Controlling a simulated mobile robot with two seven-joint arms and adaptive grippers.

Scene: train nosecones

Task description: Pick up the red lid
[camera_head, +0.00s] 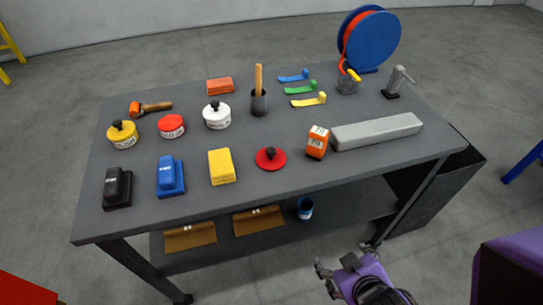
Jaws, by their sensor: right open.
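The red lid (264,162), a flat red disc with a black knob, lies on the dark table (250,198) near its front edge, right of the yellow block. A white can with a red top (171,124) stands further back at the left. My right gripper (342,262) is open and empty, in front of the table at the lower middle, below and to the right of the lid and well apart from it. My left gripper is not in view.
An orange block (317,142) stands close to the lid's right, with a long grey bar (377,132) beyond it. A yellow block (222,167) is at its left. Behind stand a white can (217,120) and a dark cup with a stick (259,103). The table front edge lies between lid and gripper.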

